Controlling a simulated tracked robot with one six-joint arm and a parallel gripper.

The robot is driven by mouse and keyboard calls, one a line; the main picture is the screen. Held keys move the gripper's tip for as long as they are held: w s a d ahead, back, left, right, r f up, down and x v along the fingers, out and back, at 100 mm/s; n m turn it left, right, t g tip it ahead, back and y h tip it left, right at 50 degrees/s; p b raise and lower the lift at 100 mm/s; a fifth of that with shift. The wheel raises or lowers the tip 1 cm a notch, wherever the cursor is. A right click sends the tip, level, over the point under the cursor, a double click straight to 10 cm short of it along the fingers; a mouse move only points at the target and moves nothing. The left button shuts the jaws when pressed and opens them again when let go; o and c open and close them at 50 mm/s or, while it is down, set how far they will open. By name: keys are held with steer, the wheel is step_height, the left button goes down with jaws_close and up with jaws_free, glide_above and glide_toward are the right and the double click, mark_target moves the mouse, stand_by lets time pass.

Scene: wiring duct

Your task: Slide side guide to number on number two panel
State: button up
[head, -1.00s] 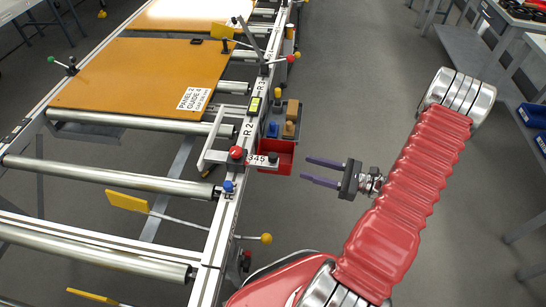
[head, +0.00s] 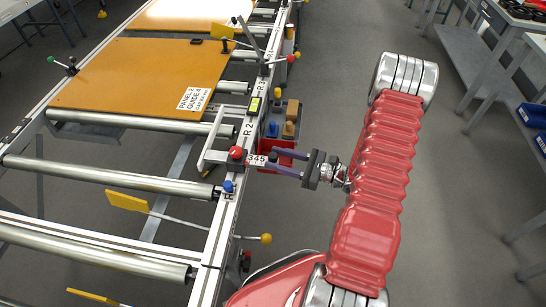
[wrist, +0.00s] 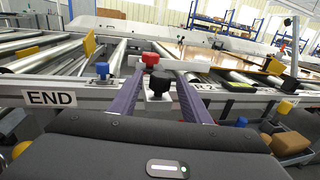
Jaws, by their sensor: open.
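The side guide (head: 213,147) is a white bracket on the near rail of the roller table, with a red knob (head: 236,153) and a black knob (head: 273,157) on a short scale bar marked 345. The orange panel (head: 140,75) lies on the rollers beyond it; its label (head: 194,99) reads PANEL 2 and GUIDE, with the last digit too small to be sure. My gripper (head: 276,163) is open, its purple fingers reaching left to the bar's end. In the wrist view, the black knob (wrist: 160,83) stands between the fingers, the red knob (wrist: 150,58) just beyond. Contact cannot be told.
A yellow ball-ended lever (head: 266,238) sticks out nearer me. A blue knob (head: 228,186) sits on the rail.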

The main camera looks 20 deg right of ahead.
steer(key=shift+x, duration=1)
steer(key=shift+c, duration=0.4)
jaws_close()
